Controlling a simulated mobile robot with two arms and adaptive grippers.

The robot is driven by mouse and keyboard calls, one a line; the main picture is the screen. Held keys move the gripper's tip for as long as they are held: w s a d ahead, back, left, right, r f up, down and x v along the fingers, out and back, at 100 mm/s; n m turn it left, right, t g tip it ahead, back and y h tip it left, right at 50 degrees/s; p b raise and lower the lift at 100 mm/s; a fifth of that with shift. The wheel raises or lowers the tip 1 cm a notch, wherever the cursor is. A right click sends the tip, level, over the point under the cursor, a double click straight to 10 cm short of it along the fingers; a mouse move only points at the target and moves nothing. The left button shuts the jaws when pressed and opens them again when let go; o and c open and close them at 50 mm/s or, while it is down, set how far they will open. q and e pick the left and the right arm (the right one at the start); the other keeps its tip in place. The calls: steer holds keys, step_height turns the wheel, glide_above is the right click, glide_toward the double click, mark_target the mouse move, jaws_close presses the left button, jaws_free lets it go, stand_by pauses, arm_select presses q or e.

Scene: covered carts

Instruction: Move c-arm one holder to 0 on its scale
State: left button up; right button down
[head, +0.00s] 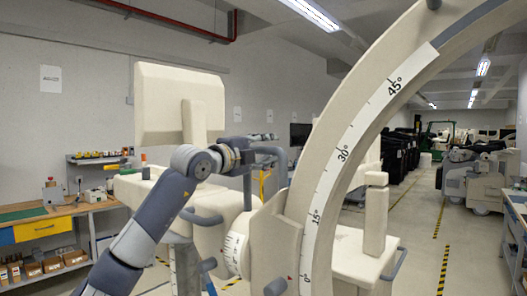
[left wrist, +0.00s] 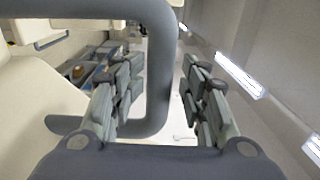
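The beige c-arm arc (head: 345,95) curves up to the right and carries a white scale (head: 330,180) marked 0°, 15°, 30° and 45°. The beige holder block (head: 272,240) stands beside its lower end; a small red mark on it lies close to the 0° label. A round white dial (head: 234,252) with small marks sits left of the block. My left gripper (head: 262,138) is at a grey bent handle bar (head: 282,165) behind the holder. My right gripper is out of view.
A beige box-shaped unit (head: 180,95) stands behind my left arm. A workbench (head: 40,228) with a yellow drawer is at the left. Other beige machines (head: 470,180) and black covered carts (head: 398,155) stand at the right. The floor aisle (head: 420,230) between them is clear.

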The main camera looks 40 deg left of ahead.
arm_select(q)
steer(key=shift+a+f, duration=0.1)
steer(key=shift+s, duration=0.35)
steer(key=shift+s+f, duration=0.1)
steer(key=shift+s, duration=2.75)
steer(key=shift+s+d, duration=0.25)
steer(key=shift+s, duration=0.5)
steer(key=shift+s, duration=0.9)
steer(key=shift+s, duration=1.25)
